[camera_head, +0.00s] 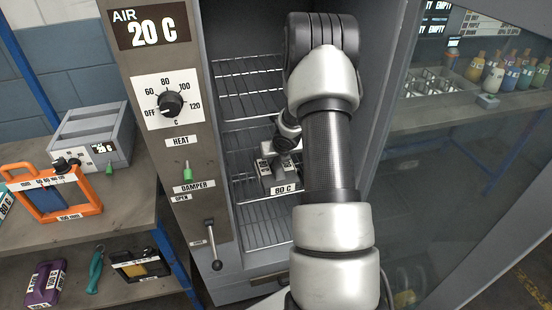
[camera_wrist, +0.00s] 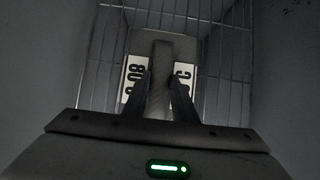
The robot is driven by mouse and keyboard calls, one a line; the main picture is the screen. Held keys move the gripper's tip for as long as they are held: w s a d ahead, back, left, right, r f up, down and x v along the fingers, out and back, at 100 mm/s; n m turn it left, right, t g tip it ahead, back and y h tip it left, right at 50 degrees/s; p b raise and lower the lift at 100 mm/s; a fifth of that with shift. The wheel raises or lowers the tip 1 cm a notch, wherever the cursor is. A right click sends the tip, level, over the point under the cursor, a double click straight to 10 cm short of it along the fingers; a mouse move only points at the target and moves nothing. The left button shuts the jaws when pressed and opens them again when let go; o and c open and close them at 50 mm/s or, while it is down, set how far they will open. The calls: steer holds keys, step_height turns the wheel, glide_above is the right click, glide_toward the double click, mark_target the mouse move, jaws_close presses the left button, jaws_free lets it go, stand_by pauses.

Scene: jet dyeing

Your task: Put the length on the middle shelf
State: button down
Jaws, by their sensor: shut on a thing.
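My gripper (camera_wrist: 160,98) is inside the open cabinet, reached in from the front. Its two fingers are shut on a narrow grey upright piece, which I take for the length (camera_wrist: 161,62). A white "80 C" label (camera_wrist: 133,78) shows on both sides of it in the wrist view. In the head view the same label (camera_head: 285,188) sits at the front of a grey block beneath my gripper, by the middle wire shelf (camera_head: 245,150). I cannot tell whether the length touches the shelf. My arm hides much of it.
The upper wire shelf (camera_head: 240,85) and lower wire shelf (camera_head: 262,232) look bare where visible. The glass door (camera_head: 450,160) stands open at the right. The control panel (camera_head: 165,140) borders the left. A bench (camera_head: 125,205) with an orange frame (camera_head: 95,190) stands further left.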

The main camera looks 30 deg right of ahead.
steer(key=c, duration=1.5)
jaws_free()
steer(key=shift+o, duration=0.2)
steer(key=shift+r, duration=0.15)
